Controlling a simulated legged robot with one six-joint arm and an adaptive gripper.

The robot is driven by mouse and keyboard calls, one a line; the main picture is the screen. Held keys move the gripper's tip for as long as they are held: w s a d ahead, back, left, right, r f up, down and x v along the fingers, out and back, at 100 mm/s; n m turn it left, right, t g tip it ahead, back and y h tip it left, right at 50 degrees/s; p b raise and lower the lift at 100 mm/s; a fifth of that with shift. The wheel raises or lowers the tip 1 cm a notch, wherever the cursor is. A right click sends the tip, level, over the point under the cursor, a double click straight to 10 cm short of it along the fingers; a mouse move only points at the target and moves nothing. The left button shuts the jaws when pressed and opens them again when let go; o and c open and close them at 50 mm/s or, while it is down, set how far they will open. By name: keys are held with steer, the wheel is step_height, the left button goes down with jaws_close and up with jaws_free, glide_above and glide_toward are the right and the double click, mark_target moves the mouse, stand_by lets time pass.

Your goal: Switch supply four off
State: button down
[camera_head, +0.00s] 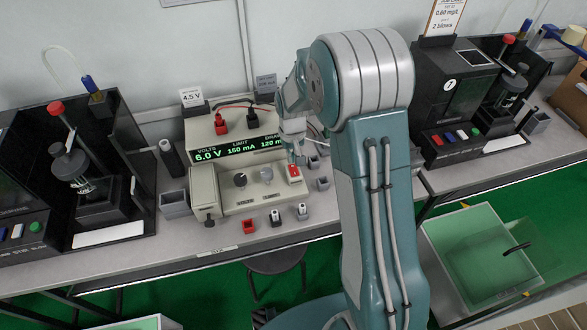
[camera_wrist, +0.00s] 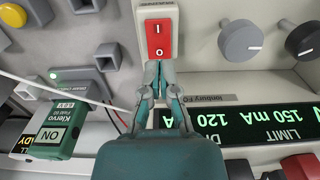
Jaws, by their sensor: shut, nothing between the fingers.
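The bench power supply (camera_head: 235,150) stands mid-bench in the head view, its green display (camera_head: 240,147) lit with 6.0 V and 150 mA. Its red rocker switch (camera_head: 294,171) is on the right of its sloping front panel. In the wrist view the red switch (camera_wrist: 158,38) shows I at its upper end and O at its lower end. My gripper (camera_wrist: 160,68) is shut and empty, its tips at the switch's O end; contact cannot be told. In the head view my gripper (camera_head: 297,160) is just above the switch. No number four is readable on the supply.
Grey and black knobs (camera_wrist: 240,40) sit beside the switch. A green handheld tester (camera_wrist: 55,128) marked ON is on the other side. Small holders (camera_head: 276,218) line the bench front. Dark tester booths (camera_head: 85,175) stand left and right (camera_head: 465,95).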

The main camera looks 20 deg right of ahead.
steer(key=shift+f, duration=1.15)
stand_by(0.7)
steer(key=shift+r, duration=3.5)
steer(key=shift+r, duration=0.15)
step_height(320, 180, up, 6)
steer(key=t, duration=0.1)
glide_above(293, 166)
steer(key=s, duration=0.3)
steer(key=s+r+t, duration=0.2)
steer(key=s+r, duration=0.5)
steer(key=r, duration=0.1)
steer(key=s+r+t, duration=0.1)
steer(key=s+r, duration=0.1)
steer(key=s, duration=0.6)
steer(key=s+r+t, duration=0.1)
steer(key=s+r, duration=0.2)
steer(key=s, duration=0.5)
steer(key=shift+s+r+t, duration=0.15)
steer(key=shift+r+t, duration=0.05)
steer(key=shift+t, duration=0.1)
